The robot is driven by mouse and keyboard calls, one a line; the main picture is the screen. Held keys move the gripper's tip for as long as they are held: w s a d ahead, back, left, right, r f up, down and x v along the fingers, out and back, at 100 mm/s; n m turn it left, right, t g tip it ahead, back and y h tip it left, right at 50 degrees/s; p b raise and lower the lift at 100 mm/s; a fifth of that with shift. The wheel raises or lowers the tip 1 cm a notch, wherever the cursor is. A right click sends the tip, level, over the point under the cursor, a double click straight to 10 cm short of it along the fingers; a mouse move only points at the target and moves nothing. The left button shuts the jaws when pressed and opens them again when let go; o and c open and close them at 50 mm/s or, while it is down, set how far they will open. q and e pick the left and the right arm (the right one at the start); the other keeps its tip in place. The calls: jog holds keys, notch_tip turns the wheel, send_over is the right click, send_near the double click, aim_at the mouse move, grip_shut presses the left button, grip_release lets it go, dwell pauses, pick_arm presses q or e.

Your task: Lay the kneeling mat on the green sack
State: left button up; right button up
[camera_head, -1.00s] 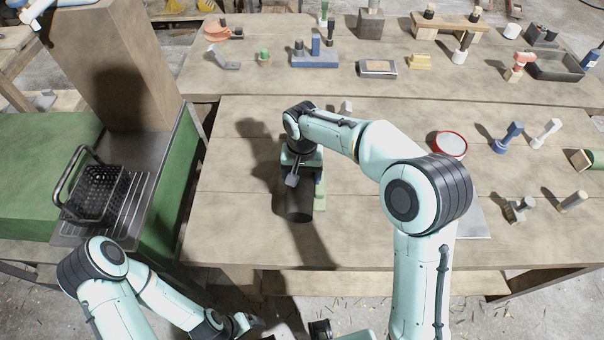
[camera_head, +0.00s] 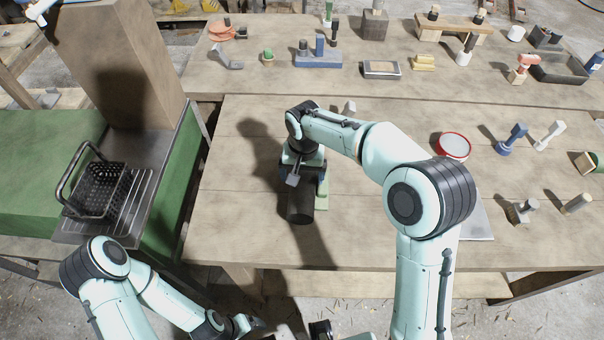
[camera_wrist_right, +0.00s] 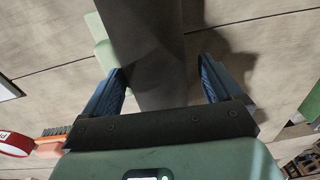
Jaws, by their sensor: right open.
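A dark grey piece (camera_head: 300,208) is on the front part of the wooden table, below my right gripper (camera_head: 294,180). I cannot tell for sure whether it is the kneeling mat. In the right wrist view the dark piece (camera_wrist_right: 155,45) lies between the two spread blue fingers of my right gripper (camera_wrist_right: 162,68), which is open. A pale green piece (camera_head: 322,196) shows beside the dark one, partly hidden by it and my arm; I cannot tell whether it is the green sack. My left gripper (camera_head: 245,324) is low at the front edge of the picture, its fingers unclear.
A black wire basket (camera_head: 97,190) stands on a ribbed metal drainer at the left, beside a tall brown block (camera_head: 125,70). A red-rimmed round tin (camera_head: 453,146) and several tools lie to the right. The table left of my right gripper is clear.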

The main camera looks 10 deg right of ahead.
aim_at(303, 174)
pick_arm(q)
jog(key=shift+f, duration=0.1)
pick_arm(e)
jog(key=shift+s+d+f+g, duration=0.15)
jog(key=shift+s+d+f, duration=0.1)
jog(key=shift+f, duration=0.35)
jog(key=shift+s+d+f+g, duration=0.15)
jog(key=shift+s+f, duration=0.05)
jog(key=shift+f, duration=0.4)
pick_arm(q)
jog(key=shift+w+r+p, duration=0.8)
jog(key=shift+r+p, duration=0.05)
jog(key=shift+r, duration=0.2)
pick_arm(e)
notch_tip(303, 174, up, 16)
jog(key=shift+w+a, duration=0.15)
jog(key=shift+a, duration=0.15)
pick_arm(q)
jog(key=shift+s, duration=0.15)
pick_arm(e)
jog(key=shift+f, duration=0.2)
